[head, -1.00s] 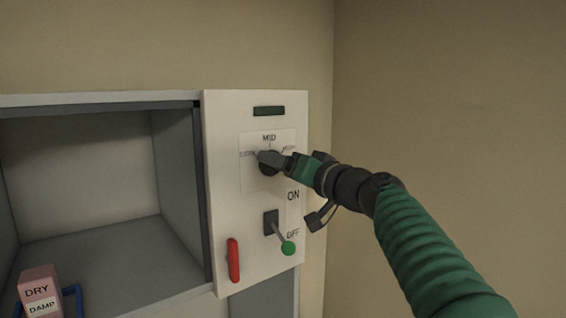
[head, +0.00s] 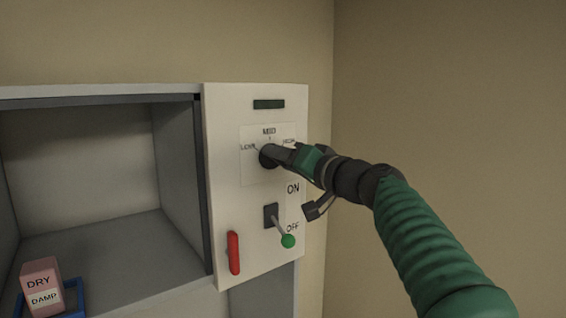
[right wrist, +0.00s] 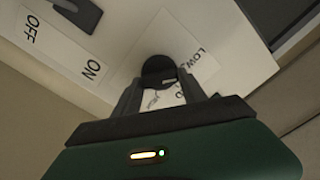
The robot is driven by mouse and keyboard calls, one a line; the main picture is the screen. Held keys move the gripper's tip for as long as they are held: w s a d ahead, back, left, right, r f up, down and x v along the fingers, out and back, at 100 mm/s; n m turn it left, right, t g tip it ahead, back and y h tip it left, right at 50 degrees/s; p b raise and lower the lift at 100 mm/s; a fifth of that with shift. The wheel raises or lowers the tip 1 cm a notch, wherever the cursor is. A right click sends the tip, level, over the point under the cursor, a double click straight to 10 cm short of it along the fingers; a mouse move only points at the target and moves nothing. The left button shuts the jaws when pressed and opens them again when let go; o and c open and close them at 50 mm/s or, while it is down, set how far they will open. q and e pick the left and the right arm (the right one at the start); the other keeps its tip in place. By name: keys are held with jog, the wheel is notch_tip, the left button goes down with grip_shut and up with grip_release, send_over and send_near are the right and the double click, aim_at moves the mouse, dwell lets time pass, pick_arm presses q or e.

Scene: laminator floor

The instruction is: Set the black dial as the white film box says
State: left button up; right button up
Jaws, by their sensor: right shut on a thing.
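The black dial (head: 267,158) sits on a white label plate with LOW at left, MID at top and a partly covered word at right. My right gripper (head: 272,151) is shut on the dial, coming in from the right. In the right wrist view the two fingers (right wrist: 160,96) lie either side of the dial (right wrist: 158,68); LOW is readable, and MID is partly covered. No white film box is in view. My left gripper is not in view.
Below the dial is a lever with a green knob (head: 288,241), down at OFF. A red handle (head: 234,253) is at the panel's lower left. A pink box (head: 40,275) reading DRY and DAMP stands in a blue tray (head: 75,294). The open grey bay is left.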

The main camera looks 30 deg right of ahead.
jog(key=m+b, duration=0.2)
jog(key=m, duration=0.8)
jog(key=shift+f, duration=0.1)
jog(key=shift+m, duration=0.3)
dwell(0.3)
